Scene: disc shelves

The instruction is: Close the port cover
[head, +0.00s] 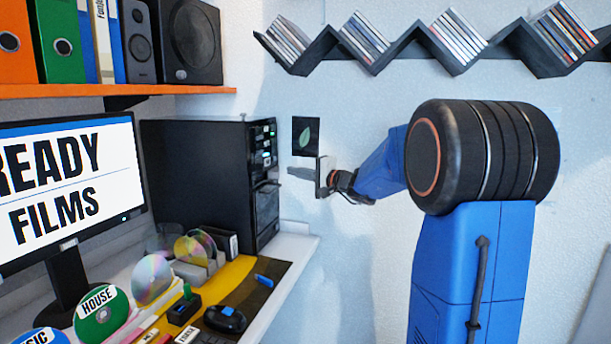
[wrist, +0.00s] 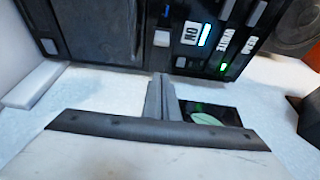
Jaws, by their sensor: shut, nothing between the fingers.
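The black computer tower (head: 205,185) stands on the desk, its front facing right. A dark panel (head: 267,205) on the lower front has a ledge-like top edge that juts out a little; it seems to be the port cover. In the wrist view a dark grey panel (wrist: 92,28) shows on the tower front beside the lit labels; I cannot tell how far it stands open. My gripper (head: 291,172) is shut and empty, just right of the tower front and apart from it. Its closed fingers (wrist: 159,84) point at the tower in the wrist view.
A small dark picture with a green leaf (head: 305,137) hangs on the wall close above my gripper. The zigzag disc shelf (head: 400,45) runs higher up. The monitor (head: 70,195), discs (head: 152,277) and mouse (head: 225,319) crowd the desk. Space before the tower front is free.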

